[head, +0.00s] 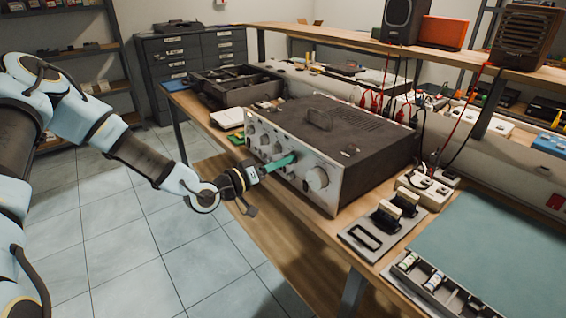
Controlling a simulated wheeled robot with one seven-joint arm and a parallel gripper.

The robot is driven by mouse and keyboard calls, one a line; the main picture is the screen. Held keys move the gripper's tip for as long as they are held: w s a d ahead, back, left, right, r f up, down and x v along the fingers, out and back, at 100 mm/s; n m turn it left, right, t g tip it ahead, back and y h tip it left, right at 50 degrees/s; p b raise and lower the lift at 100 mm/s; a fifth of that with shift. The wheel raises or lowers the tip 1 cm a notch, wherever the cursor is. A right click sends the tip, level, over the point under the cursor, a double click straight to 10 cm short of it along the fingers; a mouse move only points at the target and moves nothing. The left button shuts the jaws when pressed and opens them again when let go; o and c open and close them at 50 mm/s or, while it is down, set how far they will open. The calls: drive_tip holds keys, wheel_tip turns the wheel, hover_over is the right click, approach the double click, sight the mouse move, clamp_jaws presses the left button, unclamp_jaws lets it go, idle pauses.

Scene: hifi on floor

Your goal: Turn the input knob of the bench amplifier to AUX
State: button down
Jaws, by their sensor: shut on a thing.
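The bench amplifier (330,140) stands on the wooden bench, a dark box with a silver front panel facing left toward my arm. Several knobs show on its front, including a large round knob (317,179) at the right and smaller ones (252,129) at the left. My gripper (288,160) reaches the middle of the front panel with its green fingers. It is shut on a knob there, which the fingers mostly hide. I cannot read the panel labels or the knob's pointer.
The bench edge (290,215) runs below the amplifier. A grey holder (370,240), a white socket block (425,190) and a teal mat (490,235) lie to the right. Speakers (526,35) and hanging cables are behind. The tiled floor (130,225) at left is clear.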

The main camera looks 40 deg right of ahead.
drive_tip(key=shift+f+m+b, duration=0.1)
drive_tip(key=shift+m+b, duration=0.2)
drive_tip(key=shift+b, duration=0.05)
drive_tip(key=m+b, duration=0.3)
drive_tip(key=b, duration=0.1)
drive_tip(key=shift+f+m, duration=0.15)
drive_tip(key=shift+m, duration=0.15)
drive_tip(key=m+b, duration=0.5)
drive_tip(key=b, duration=0.2)
drive_tip(key=shift+f+m, duration=0.1)
drive_tip(key=shift+m, duration=0.2)
drive_tip(key=m+b, duration=0.6)
drive_tip(key=b, duration=0.3)
drive_tip(key=m+b, duration=0.3)
drive_tip(key=b, duration=0.1)
drive_tip(key=shift+r+m+b, duration=0.25)
drive_tip(key=shift+m+b, duration=0.25)
drive_tip(key=shift+b, duration=0.3)
drive_tip(key=c, duration=0.5)
unclamp_jaws()
drive_tip(key=shift+r, duration=0.1)
